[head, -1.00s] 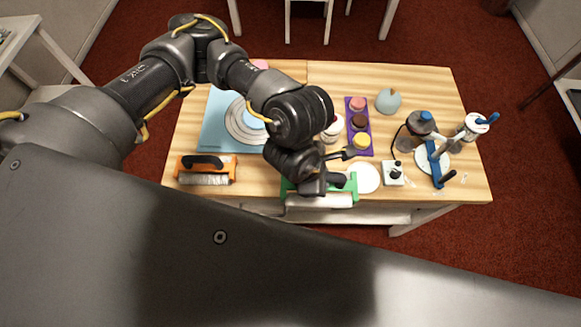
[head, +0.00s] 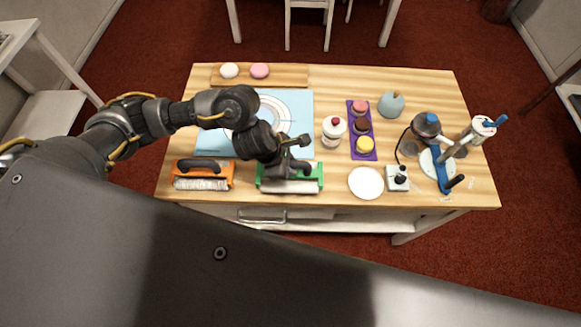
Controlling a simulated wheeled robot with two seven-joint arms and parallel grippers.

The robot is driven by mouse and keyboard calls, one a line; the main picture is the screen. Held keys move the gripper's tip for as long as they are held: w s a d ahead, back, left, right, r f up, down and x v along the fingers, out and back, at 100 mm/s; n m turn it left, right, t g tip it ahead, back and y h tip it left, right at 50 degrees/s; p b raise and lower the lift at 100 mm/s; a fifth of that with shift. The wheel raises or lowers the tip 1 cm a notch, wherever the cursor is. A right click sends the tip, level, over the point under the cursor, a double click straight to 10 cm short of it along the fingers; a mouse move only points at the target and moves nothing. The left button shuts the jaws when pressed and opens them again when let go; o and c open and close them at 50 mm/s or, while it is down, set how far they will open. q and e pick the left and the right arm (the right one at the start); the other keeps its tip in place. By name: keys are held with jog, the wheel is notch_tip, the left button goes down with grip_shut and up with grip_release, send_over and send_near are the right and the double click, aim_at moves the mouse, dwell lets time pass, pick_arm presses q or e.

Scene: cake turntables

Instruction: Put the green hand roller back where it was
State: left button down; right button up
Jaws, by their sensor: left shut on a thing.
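The green hand roller (head: 312,178) has a green frame and a pale roller along its front side. It is at the front edge of the wooden table, to the right of the orange hand roller (head: 203,169). My left gripper (head: 293,160) is over the green roller and shut on it, and hides part of its frame and handle. I cannot tell whether the green roller touches the table. My right gripper is not in view.
A light blue mat (head: 303,105) with a round turntable lies behind. A white plate (head: 366,183), a small control box (head: 397,178), a purple tray (head: 353,147) with cakes, a white jar (head: 333,130) and a blue-handled device (head: 437,165) stand to the right.

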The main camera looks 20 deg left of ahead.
pick_arm(q)
jog(key=shift+f, duration=0.95)
jog(key=shift+d, duration=0.1)
